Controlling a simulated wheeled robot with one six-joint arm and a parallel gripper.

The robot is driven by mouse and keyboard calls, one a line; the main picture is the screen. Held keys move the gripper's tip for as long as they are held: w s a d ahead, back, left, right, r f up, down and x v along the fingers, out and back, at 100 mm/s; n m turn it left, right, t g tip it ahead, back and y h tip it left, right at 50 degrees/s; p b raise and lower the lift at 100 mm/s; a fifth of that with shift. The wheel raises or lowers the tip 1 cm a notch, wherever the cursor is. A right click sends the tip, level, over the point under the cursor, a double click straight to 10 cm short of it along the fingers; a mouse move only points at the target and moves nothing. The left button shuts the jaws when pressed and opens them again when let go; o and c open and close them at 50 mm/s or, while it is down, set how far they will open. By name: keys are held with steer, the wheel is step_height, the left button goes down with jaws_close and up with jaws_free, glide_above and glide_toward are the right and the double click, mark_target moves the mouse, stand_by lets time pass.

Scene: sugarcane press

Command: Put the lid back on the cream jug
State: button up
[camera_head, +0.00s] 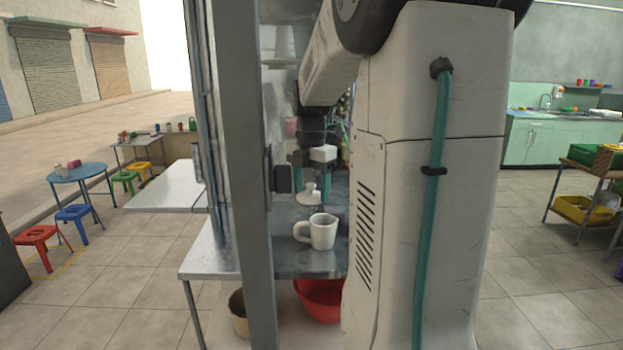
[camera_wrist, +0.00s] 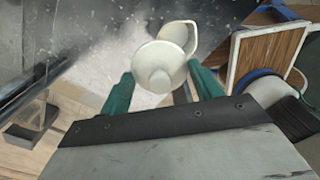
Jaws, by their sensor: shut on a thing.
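The cream jug (camera_head: 322,233) stands upright on a metal table, its handle to the left. The lid (camera_head: 309,197), a pale disc with a knob on top, hangs level above the jug and slightly to its left, with a gap between them. My gripper (camera_head: 312,180) is shut on the lid's knob from above. In the wrist view the lid (camera_wrist: 157,66) sits between the teal fingers of my gripper (camera_wrist: 161,82). It covers part of the jug (camera_wrist: 178,36), whose far rim shows beyond it. The fingers' contact with the knob is hard to make out.
The metal table (camera_head: 215,258) has bare top around the jug. A grey post (camera_head: 250,200) stands in front of it at the left. A red basin (camera_head: 318,300) and a beige bucket (camera_head: 239,312) are below.

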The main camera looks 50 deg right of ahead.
steer(key=s, duration=0.1)
steer(key=s+r+m, duration=0.1)
steer(key=d+m, duration=0.1)
steer(key=shift+s+r, duration=0.25)
steer(key=shift+s, duration=0.15)
steer(key=shift+f, duration=3.15)
steer(key=shift+f, duration=0.1)
steer(key=o, duration=1.3)
steer(key=shift+r, duration=3.55)
steer(key=shift+c, duration=0.4)
